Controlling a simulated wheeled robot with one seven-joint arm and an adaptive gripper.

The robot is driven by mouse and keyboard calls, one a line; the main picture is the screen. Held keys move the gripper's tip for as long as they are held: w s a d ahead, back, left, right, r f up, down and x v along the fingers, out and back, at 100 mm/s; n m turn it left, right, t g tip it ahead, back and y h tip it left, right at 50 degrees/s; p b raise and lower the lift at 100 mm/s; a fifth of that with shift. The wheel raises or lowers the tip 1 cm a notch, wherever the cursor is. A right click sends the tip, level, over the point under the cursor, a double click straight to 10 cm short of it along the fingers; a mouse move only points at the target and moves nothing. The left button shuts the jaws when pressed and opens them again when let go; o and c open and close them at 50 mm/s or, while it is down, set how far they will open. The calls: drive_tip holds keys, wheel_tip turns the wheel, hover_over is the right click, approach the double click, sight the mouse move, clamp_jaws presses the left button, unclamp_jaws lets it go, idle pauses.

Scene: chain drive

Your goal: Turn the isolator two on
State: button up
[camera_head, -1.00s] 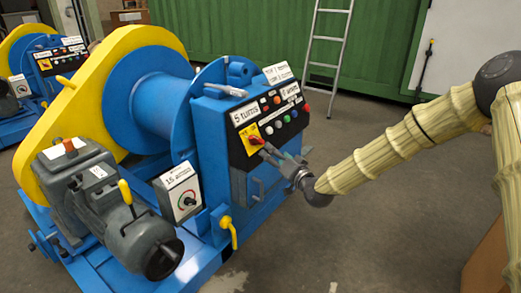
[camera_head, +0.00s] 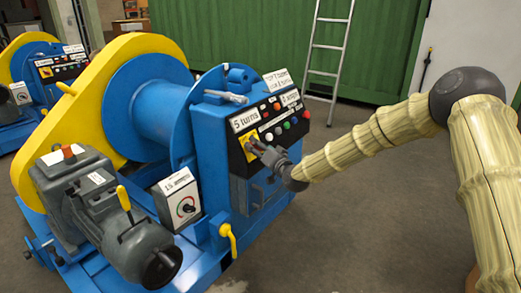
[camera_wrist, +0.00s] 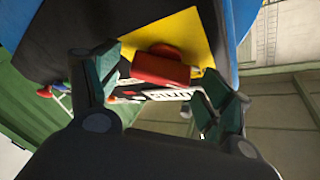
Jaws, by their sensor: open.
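A red rotary isolator handle (camera_wrist: 162,66) sits on a yellow plate (camera_wrist: 190,35) in the wrist view. In the head view the yellow plate (camera_head: 250,147) is on the black control panel of the near blue machine, and the handle is largely hidden by my gripper (camera_head: 262,150). My gripper is open; in the wrist view its two fingers (camera_wrist: 162,92) stand on either side of the handle, with gaps visible. I cannot tell how far the handle lies between them, or read a number for this isolator.
The panel has several coloured buttons (camera_head: 283,124) right of the plate and labels above. A grey lever (camera_head: 226,97) lies on top of the cabinet. A second similar machine (camera_head: 35,85) stands behind left. Floor in front of the cabinet is clear.

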drive_tip(key=c, duration=1)
drive_tip(key=shift+r+m+p, duration=0.1)
drive_tip(key=shift+m+p, duration=0.2)
drive_tip(key=shift+p, duration=0.15)
drive_tip(key=m+g+h+p, duration=0.2)
drive_tip(key=m+p, duration=0.3)
drive_tip(key=p, duration=0.3)
drive_tip(key=m+g+h+p, duration=0.2)
drive_tip(key=m+g+p, duration=0.1)
drive_tip(key=m+p, duration=0.3)
drive_tip(key=r+m+g+h+p, duration=0.1)
drive_tip(key=m+p, duration=0.4)
drive_tip(key=p, duration=0.5)
drive_tip(key=shift+w+a+g+h, duration=0.1)
drive_tip(key=shift+a+g+h, duration=0.05)
drive_tip(key=shift+g+h, duration=0.55)
drive_tip(key=shift+f+m, duration=0.15)
drive_tip(key=shift+m, duration=0.25)
